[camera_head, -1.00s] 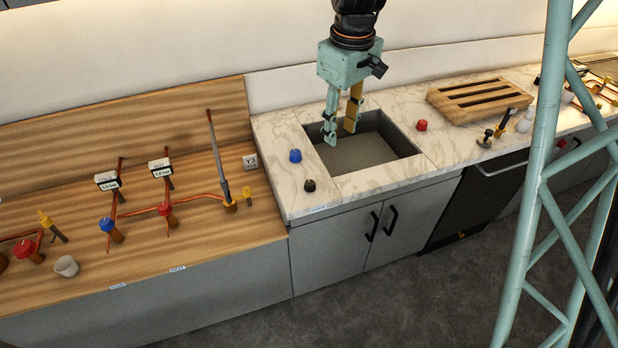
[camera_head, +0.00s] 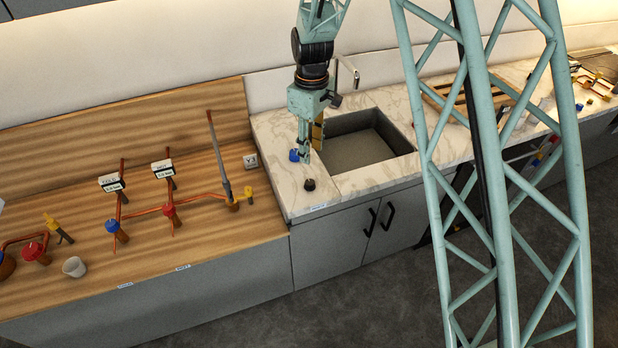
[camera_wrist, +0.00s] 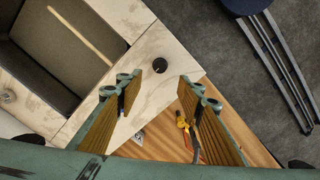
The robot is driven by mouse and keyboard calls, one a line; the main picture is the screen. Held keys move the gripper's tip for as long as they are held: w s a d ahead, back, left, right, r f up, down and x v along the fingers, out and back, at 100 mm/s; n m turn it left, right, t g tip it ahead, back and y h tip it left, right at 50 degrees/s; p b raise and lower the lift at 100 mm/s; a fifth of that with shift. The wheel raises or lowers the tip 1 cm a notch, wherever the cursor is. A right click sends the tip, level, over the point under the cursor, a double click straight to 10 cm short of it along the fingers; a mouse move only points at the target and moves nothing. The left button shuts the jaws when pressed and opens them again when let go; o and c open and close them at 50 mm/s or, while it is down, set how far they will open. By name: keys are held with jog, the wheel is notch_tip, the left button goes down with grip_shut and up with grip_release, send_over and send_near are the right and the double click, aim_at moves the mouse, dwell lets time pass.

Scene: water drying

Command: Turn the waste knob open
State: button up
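A small round black knob (camera_head: 309,184) stands on the marble counter near its front left corner, left of the sink. It also shows in the wrist view as a dark disc (camera_wrist: 159,65) with a light mark, beyond and roughly between the fingertips. My gripper (camera_head: 310,150) points down above the counter's left part, a little behind the black knob. In the wrist view my gripper (camera_wrist: 160,88) is open, with nothing between its fingers. A label (camera_head: 318,207) on the counter front is too small to read, so I cannot confirm which knob is the waste knob.
The sink (camera_head: 360,145) with a faucet (camera_head: 348,72) lies to the right. The wooden bench (camera_head: 200,240) on the left carries copper pipes and valves.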

aim_at(310, 182)
jog(key=shift+w+a+f, duration=0.15)
jog(key=shift+a+f, duration=0.05)
jog(key=shift+f, duration=0.25)
jog(key=shift+f, duration=0.2)
jog(key=shift+f+p, duration=1.05)
jog(key=shift+f, duration=5.65)
jog(key=shift+c, duration=0.7)
jog(key=c, duration=0.7)
